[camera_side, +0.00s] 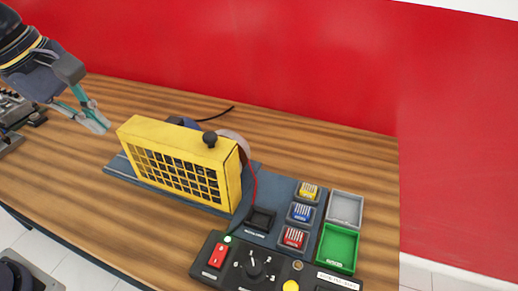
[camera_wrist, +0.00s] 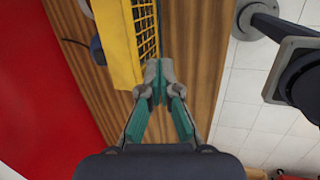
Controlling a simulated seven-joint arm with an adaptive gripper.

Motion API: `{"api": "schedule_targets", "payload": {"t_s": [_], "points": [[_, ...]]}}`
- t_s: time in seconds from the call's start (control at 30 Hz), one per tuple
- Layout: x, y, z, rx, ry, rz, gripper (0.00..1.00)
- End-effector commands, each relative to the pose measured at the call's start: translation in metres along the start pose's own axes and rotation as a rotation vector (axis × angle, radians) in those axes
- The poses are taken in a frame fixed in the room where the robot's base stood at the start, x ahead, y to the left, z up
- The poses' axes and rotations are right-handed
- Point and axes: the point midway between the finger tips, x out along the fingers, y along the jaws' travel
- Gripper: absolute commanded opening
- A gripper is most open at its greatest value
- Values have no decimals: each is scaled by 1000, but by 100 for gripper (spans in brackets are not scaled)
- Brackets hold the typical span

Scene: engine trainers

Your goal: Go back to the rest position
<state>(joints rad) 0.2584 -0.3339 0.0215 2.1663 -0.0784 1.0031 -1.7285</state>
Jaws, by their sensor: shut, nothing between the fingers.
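My gripper (camera_side: 99,124) is at the upper left in the side view, raised beside the left end of the engine trainer. In the wrist view my gripper (camera_wrist: 159,70) shows its two fingertips together, with nothing between them. Part of the yellow cage (camera_wrist: 117,40) also shows in the wrist view, just beyond and left of the fingertips. I cannot tell from these views how far the fingertips are from the cage.
A black control panel (camera_side: 210,272) with a dial stands at the front. Yellow, blue and red blocks (camera_side: 301,212) sit in holders beside a grey tray (camera_side: 345,193) and a green tray (camera_side: 357,249). A red wall (camera_side: 300,70) stands behind the wooden table (camera_side: 60,175), whose left front is bare.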

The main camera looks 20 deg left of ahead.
Motion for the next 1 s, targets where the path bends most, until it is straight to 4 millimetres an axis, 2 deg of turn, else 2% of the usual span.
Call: {"api": "schedule_targets", "payload": {"t_s": [0.03, 0.1, 0.2, 0.33, 0.4, 0.5, 0.7, 1.0], "points": [[-13, -11, -22, 110, 25, 62, 0], [-22, -27, -42, 307, 73, 115, 0], [-27, -48, -63, 608, 155, 149, 0], [-22, -68, -75, 1008, 236, 127, 0], [-15, -74, -76, 1199, 250, 96, 0], [-11, -76, -77, 1397, 262, 63, 0], [-12, -74, -77, 1550, 276, 48, 0], [-12, -74, -77, 1552, 275, 48, 0]]}}
